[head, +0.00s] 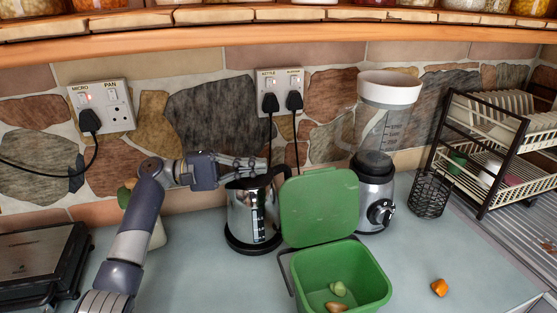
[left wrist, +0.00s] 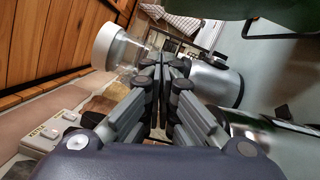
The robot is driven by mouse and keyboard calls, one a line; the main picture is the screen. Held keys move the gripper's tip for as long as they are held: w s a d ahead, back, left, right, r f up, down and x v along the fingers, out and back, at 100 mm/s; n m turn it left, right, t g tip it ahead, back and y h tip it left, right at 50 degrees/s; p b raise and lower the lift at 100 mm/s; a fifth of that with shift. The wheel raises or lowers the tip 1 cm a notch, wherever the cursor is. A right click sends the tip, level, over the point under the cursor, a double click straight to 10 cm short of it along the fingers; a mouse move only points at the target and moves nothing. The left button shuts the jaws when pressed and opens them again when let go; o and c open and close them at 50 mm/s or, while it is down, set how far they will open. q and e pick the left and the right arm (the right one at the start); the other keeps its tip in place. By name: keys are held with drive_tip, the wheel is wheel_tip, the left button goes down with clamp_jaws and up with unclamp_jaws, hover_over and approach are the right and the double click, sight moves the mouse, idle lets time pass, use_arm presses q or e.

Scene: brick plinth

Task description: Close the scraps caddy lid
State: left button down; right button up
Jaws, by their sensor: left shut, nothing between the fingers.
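The green scraps caddy (head: 375,292) stands on the counter at the front middle, with a few food scraps inside. Its green lid (head: 318,208) stands upright at the back of the bin, open. In the left wrist view a dark green surface (left wrist: 210,8), which looks like the lid, shows at the top edge. My left gripper (head: 264,166) is shut and empty, above the kettle and behind and left of the lid, apart from it. Its closed fingers (left wrist: 160,62) also show in the left wrist view. My right gripper is not in view.
A steel kettle (head: 240,210) stands right below my left gripper. A blender (head: 376,185) stands right behind the lid. Two plugged cords hang behind the kettle. A dish rack (head: 490,150) and wire holder (head: 431,194) are at right; an orange scrap (head: 439,287) lies on clear counter.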

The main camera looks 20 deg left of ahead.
use_arm(q)
drive_tip(key=d+r+p, duration=0.2)
drive_tip(key=d+p, duration=0.4)
drive_tip(key=d, duration=0.5)
drive_tip(key=shift+s+p, duration=0.2)
drive_tip(key=shift+p, duration=0.15)
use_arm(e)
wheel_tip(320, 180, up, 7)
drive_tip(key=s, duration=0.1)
use_arm(q)
drive_tip(key=shift+r, duration=0.1)
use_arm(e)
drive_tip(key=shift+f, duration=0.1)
